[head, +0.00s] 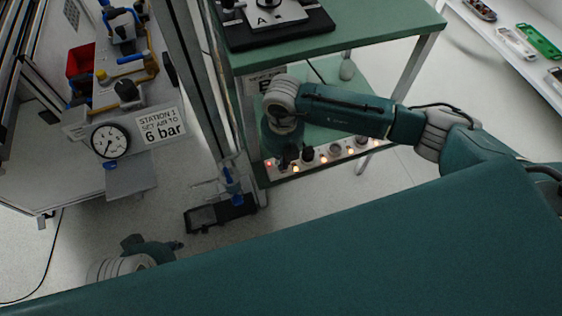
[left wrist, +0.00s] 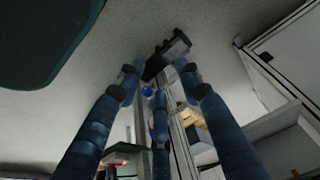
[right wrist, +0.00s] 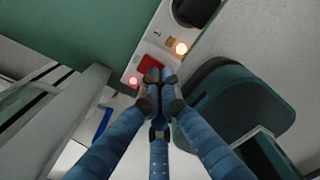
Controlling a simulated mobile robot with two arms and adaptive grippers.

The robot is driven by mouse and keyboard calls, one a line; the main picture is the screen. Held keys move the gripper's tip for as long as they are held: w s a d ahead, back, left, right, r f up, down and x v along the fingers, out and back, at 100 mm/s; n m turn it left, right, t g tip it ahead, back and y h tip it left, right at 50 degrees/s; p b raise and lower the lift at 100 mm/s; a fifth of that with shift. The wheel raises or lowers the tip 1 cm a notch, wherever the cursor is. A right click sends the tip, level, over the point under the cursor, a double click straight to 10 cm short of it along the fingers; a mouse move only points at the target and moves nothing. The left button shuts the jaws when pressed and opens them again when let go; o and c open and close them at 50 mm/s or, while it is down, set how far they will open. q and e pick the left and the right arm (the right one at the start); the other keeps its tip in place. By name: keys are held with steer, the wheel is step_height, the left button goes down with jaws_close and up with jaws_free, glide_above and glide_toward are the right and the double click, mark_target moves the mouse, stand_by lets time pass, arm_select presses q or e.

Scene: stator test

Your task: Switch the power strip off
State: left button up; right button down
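The power strip (head: 318,156) lies along the front edge of the green table's lower shelf, with several black plugs and glowing lights. Its left end shows in the right wrist view (right wrist: 140,57), with a red switch (right wrist: 148,72), a lit red lamp (right wrist: 133,81) and an orange light. My right gripper (head: 288,160) points down at this end. In the right wrist view its fingers (right wrist: 160,76) are together and empty, tips at the red switch and partly covering it. I cannot tell whether they touch. My left gripper (left wrist: 158,82) is open and empty, above the floor.
The green table top (head: 370,25) above the shelf carries a black tray with a device. A table leg (head: 243,140) stands left of the strip. A black tray-like base (head: 215,213) with a blue-handled part is on the left. A station with a gauge (head: 110,141) stands farther left.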

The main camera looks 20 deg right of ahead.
arm_select(q)
steer(key=shift+s+r, duration=0.15)
steer(key=shift+r, duration=0.05)
arm_select(e)
steer(key=shift+f, duration=0.15)
arm_select(q)
steer(key=shift+s+r, duration=0.1)
steer(key=shift+r, duration=0.15)
